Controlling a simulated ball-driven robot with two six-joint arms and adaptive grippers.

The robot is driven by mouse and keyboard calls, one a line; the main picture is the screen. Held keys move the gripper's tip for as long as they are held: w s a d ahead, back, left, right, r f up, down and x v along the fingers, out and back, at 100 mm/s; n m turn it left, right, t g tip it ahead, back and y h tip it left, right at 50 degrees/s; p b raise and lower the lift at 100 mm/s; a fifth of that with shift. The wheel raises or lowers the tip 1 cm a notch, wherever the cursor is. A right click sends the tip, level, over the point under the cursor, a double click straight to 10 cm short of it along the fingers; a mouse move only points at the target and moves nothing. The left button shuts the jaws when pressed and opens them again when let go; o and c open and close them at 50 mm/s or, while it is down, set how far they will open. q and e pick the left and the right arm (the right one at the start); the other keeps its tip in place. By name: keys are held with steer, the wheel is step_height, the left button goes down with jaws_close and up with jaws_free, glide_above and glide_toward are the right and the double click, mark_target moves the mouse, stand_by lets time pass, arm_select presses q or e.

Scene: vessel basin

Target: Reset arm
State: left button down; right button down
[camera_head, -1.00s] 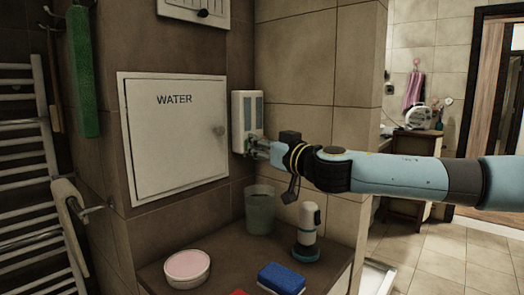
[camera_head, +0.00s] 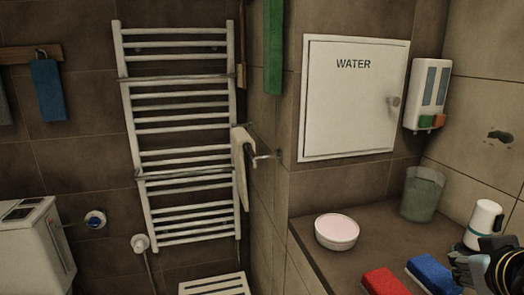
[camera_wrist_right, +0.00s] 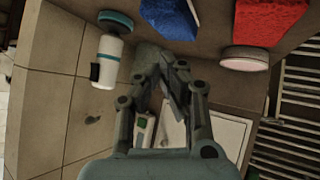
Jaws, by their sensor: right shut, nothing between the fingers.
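My right gripper (camera_head: 466,268) is at the lower right edge of the head view, beside the blue sponge and in front of the white handled brush. It also shows in the right wrist view (camera_wrist_right: 165,72), its fingers drawn together with nothing held. Most of my right arm is outside the head view. My left gripper is not in view.
The counter (camera_head: 300,233) bears a pink-topped round tub (camera_head: 336,232), a red sponge (camera_head: 383,281), a blue sponge (camera_head: 432,274), a grey-green cup (camera_head: 422,193) and the white brush (camera_head: 484,222). A dispenser (camera_head: 427,93) and WATER cabinet (camera_head: 352,105) are behind; a towel rack (camera_head: 180,125) stands left.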

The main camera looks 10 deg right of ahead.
steer(key=s+a+f+n+g+y, duration=0.4)
steer(key=s+a+f+g+y, duration=0.15)
steer(key=s+a, duration=0.75)
step_height(320, 180, down, 28)
steer(key=d+b, duration=0.2)
steer(key=b, duration=0.1)
steer(key=s+d+f+g+b, duration=0.1)
steer(key=s+f+g+b, duration=0.1)
steer(key=s+f, duration=1.7)
steer(key=shift+f+b, duration=0.2)
steer(key=shift+b, duration=0.15)
steer(key=shift+h, duration=0.25)
